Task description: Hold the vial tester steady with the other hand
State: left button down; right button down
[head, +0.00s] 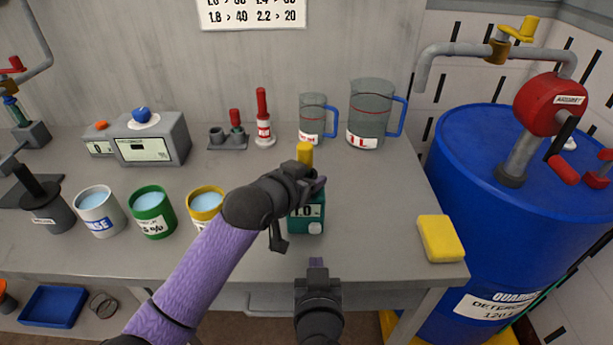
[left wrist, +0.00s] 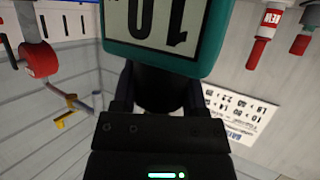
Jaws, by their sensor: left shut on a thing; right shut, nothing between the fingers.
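The vial tester (head: 308,225) is a teal block with a pale display and a whitish round spot low on its front. It stands at the middle of the grey bench near the front edge. My left gripper (head: 306,188) is shut on its dark upper part and hides much of it. A yellow cap (head: 304,153) shows just above the gripper. In the left wrist view, the tester's teal frame and display (left wrist: 150,22) appear upside down, with a dark round part between my fingers. My right gripper (head: 317,266) is shut and empty, below the tester in front of the bench edge.
White, green and yellow cups (head: 152,212) of liquid stand left of the tester. Two measuring jugs (head: 370,112) and a red-and-white bottle (head: 264,120) stand behind. A yellow sponge (head: 440,238) lies at the right front, beside a blue drum (head: 465,160). Bench between tester and sponge is clear.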

dwell(0.4)
pick_arm(q)
jog(key=shift+c, duration=0.2)
grip_release()
jog(key=v, duration=1.2)
pick_arm(e)
jog(key=shift+s+f, duration=0.1)
